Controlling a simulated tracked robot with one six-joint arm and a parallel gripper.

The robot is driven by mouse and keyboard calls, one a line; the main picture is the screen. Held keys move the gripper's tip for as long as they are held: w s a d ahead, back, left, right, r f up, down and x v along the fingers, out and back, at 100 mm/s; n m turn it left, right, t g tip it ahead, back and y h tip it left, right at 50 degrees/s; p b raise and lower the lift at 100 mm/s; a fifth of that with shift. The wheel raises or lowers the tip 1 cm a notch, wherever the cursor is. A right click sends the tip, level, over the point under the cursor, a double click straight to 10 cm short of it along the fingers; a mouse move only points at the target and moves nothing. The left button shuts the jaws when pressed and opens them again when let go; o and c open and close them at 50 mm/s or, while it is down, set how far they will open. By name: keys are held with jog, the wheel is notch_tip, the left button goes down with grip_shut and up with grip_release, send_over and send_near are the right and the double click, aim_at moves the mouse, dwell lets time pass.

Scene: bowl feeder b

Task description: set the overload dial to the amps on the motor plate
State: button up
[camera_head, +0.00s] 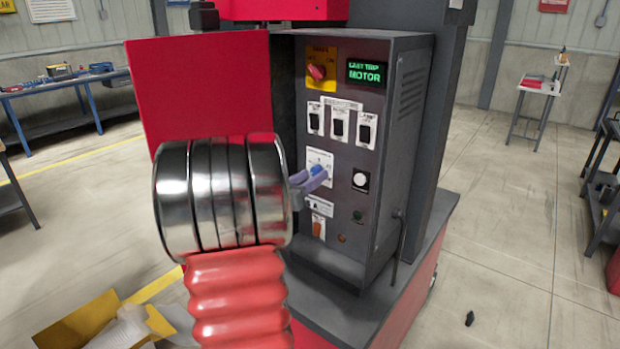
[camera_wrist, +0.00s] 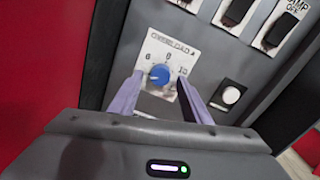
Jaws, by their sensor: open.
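The blue overload dial (camera_wrist: 158,75) sits on a white plate marked OVERLOAD A, with 6, 8 and 10 around it, on the grey control cabinet's front. It also shows in the head view (camera_head: 317,170). I cannot tell which mark its pointer faces. My gripper (camera_wrist: 159,82) is open. Its two purple fingers stand on either side of the dial, tips close to the plate; contact with the dial is not clear. In the head view my gripper (camera_head: 309,181) reaches the panel from the left. I cannot make out a motor plate with readable amps.
The grey cabinet (camera_head: 410,120) has a red open door (camera_head: 200,90) on its left. Near the dial are black rocker switches (camera_head: 339,127), a white button (camera_head: 360,180) and a yellow-backed red rotary switch (camera_head: 318,72). A green display (camera_head: 367,73) reads LAST TRIP MOTOR.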

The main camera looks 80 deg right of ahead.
jog(key=shift+c, duration=0.3)
jog(key=c, duration=1)
jog(key=shift+m, duration=0.4)
jog(key=m, duration=0.4)
jog(key=shift+w, duration=0.1)
jog(key=m, duration=0.6)
jog(key=m+g, duration=0.1)
jog(key=m, duration=0.6)
jog(key=shift+w+d, duration=0.1)
jog(key=shift+o, duration=0.2)
jog(key=m, duration=0.6)
jog(key=shift+m, duration=0.4)
